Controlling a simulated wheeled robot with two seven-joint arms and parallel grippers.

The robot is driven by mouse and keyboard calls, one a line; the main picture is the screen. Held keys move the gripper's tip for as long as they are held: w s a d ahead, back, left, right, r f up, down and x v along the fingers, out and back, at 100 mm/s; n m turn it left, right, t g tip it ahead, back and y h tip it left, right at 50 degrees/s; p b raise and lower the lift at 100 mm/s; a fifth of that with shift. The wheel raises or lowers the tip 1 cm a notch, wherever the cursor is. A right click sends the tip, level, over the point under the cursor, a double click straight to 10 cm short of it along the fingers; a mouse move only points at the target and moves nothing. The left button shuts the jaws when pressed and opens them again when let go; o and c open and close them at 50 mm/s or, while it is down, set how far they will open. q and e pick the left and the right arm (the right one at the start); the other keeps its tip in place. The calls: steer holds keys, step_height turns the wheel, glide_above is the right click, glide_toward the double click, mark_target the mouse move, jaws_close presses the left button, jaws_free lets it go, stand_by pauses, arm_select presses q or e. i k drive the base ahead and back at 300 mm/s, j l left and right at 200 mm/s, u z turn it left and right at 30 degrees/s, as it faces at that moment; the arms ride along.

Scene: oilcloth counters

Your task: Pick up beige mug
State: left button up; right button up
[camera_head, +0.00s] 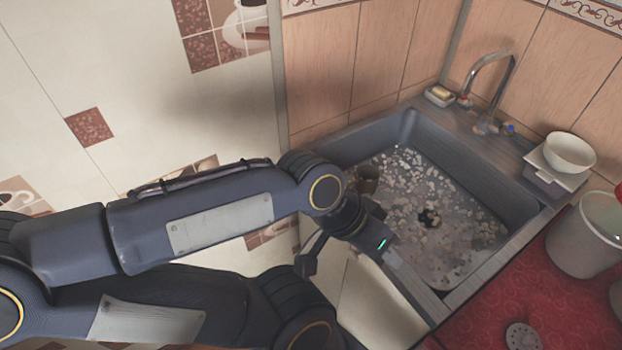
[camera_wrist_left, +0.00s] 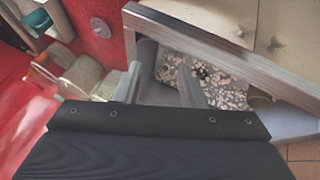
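A mug (camera_head: 367,178), dull brown-beige in the shade, stands in the grey sink (camera_head: 520,200) at its left side. My left arm partly covers it in the head view. In the left wrist view, what looks like the same mug (camera_wrist_left: 259,98) shows at the right, partly hidden by my gripper body. My left gripper (camera_head: 398,262) is over the sink's near edge, apart from the mug. In the left wrist view its fingers (camera_wrist_left: 166,88) are spread with nothing between them. My right gripper is not in view.
A chrome faucet (camera_head: 488,85) rises behind the sink, with a soap dish (camera_head: 440,97) beside it. A white bowl (camera_head: 570,153) stands at the right. A pale container (camera_head: 585,240) stands on the red oilcloth counter (camera_head: 525,290). Walls close off the back.

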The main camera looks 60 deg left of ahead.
mark_target(365, 171)
steer(key=u, duration=1.55)
steer(key=i+j+u, duration=0.2)
steer(key=u, duration=0.25)
steer(key=i+j+u, duration=0.25)
steer(key=u, duration=0.25)
